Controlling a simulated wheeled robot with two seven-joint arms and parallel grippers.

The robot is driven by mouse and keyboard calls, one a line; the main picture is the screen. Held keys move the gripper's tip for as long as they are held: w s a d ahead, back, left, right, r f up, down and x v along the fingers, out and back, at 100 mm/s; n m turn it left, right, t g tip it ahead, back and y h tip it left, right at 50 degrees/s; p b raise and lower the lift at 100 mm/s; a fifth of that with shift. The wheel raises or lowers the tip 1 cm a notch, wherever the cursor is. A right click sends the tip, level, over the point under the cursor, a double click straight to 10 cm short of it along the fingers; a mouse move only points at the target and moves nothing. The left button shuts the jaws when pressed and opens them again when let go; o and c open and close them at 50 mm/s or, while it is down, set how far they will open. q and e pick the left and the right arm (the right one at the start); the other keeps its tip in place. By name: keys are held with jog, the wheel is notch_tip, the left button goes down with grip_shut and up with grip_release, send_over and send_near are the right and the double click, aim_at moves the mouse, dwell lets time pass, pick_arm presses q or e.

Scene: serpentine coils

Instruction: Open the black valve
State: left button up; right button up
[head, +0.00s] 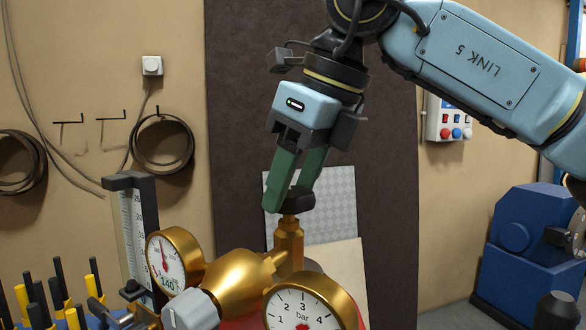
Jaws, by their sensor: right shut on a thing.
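The black valve (297,203) is a small dark knob on top of a brass stem (289,240). The stem belongs to a brass regulator body (240,278) with two round gauges. My right gripper (288,195) comes down from above, with green fingers shut on the black valve. The fingers hide part of the knob, so how far it is turned cannot be told. My left gripper is not in view.
A gauge reading in bar (303,312) and a second gauge (174,262) flank the body. A grey knob (190,310) is in front. A flow tube (135,235) and yellow-black tools (60,285) stand left. A blue machine (525,245) is at right.

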jog(key=n+g+p, duration=0.1)
jog(key=n, duration=0.1)
jog(key=n+g+p, duration=0.1)
jog(key=n+p, duration=0.1)
jog(key=n, duration=0.1)
jog(key=shift+w+r+y, duration=0.15)
jog(key=shift+w+y, duration=0.05)
jog(key=shift+y, duration=0.1)
jog(key=shift+w+n+g+p, duration=0.1)
jog(key=shift+n+g+p, duration=0.5)
jog(key=shift+n, duration=1.2)
jog(key=o, duration=1)
jog(key=shift+d, duration=0.1)
jog(key=v, duration=1.3)
jog(key=shift+w+r, duration=0.1)
